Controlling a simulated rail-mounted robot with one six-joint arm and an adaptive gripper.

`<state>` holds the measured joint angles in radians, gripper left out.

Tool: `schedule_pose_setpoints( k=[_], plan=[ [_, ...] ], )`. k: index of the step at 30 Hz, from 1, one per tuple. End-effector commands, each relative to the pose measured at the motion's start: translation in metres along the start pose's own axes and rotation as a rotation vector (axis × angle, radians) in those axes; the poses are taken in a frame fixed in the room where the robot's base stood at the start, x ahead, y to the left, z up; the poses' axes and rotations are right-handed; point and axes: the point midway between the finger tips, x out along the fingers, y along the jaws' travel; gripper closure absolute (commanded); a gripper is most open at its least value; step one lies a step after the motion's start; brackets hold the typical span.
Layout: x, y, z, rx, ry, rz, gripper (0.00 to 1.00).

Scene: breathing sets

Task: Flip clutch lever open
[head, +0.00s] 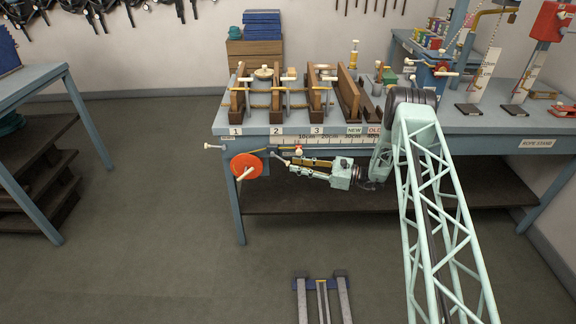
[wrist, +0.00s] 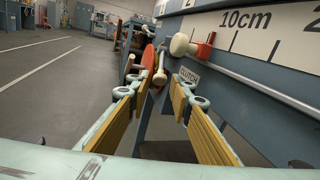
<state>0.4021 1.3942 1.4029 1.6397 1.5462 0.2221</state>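A small "CLUTCH" label (wrist: 189,76) is on the bench front in the wrist view, partly behind my right finger. Just above it is a cream knob (wrist: 180,44) beside a small orange-red block (wrist: 203,48); I take this to be the clutch lever, but its pivot is not clear. The knob also shows in the head view (head: 299,149).
A red wheel (head: 247,165) with a cream handle is left of my gripper on the bench front. A grey rod runs along the bench edge below a ruler strip (wrist: 245,28). Wooden stands (head: 275,100) fill the bench top. The floor in front is mostly clear.

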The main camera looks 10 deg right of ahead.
Motion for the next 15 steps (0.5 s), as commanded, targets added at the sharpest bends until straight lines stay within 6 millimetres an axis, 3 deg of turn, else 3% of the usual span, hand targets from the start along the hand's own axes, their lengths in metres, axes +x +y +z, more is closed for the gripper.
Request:
schedule_pose_setpoints(
  k=[6,15],
  plan=[
    [0.026,0.001,-0.001,0.000,0.001,0.001,0.80],
    [0.042,0.000,0.000,0.000,0.000,-0.001,0.80]
  ],
)
